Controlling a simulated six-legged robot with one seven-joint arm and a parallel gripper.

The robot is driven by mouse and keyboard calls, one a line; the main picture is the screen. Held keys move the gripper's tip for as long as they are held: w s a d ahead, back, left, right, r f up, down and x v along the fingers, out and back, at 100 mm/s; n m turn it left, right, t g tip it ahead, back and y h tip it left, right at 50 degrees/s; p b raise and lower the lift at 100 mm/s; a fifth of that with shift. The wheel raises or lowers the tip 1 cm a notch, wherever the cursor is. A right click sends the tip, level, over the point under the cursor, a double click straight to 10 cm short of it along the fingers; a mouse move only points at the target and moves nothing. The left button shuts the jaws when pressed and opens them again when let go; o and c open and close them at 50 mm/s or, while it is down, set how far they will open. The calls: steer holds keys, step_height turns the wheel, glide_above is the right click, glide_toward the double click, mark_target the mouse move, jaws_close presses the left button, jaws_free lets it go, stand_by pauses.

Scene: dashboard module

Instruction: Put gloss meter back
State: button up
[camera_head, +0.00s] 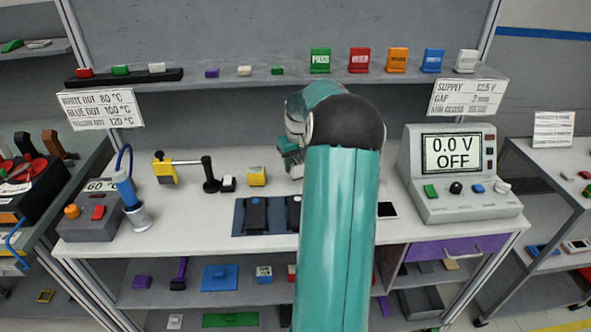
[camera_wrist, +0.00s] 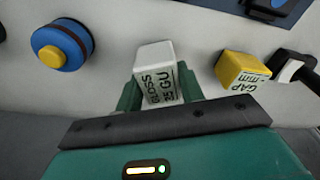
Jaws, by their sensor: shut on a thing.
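The gloss meter (camera_wrist: 158,72) is a small white block with dark lettering that reads "GLOSS" and "GU" in the wrist view. My gripper (camera_wrist: 160,92) is shut on it, with one teal finger on each side. In the head view my gripper (camera_head: 291,158) is over the back part of the white bench, right of the yellow gap gauge (camera_head: 257,176). My arm hides most of the gripper and the meter there. I cannot tell whether the meter touches the bench top.
The gap gauge also shows in the wrist view (camera_wrist: 238,70), close right of the meter. A blue disc with a yellow centre (camera_wrist: 62,50) is to the left. A dark blue mat (camera_head: 270,228) lies in front. The power supply (camera_head: 458,173) stands right. A shelf (camera_head: 290,79) runs behind.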

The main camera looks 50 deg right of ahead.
mark_target(297, 163)
steer(key=shift+f, duration=1.25)
steer(key=shift+f, duration=0.15)
steer(key=o, duration=1.2)
steer(key=shift+c, duration=0.2)
steer(key=r, duration=0.4)
steer(key=s+r, duration=0.1)
steer(key=r, duration=0.7)
steer(key=shift+s+a+r, duration=0.1)
steer(key=shift+s+a, duration=0.05)
steer(key=shift+a, duration=0.2)
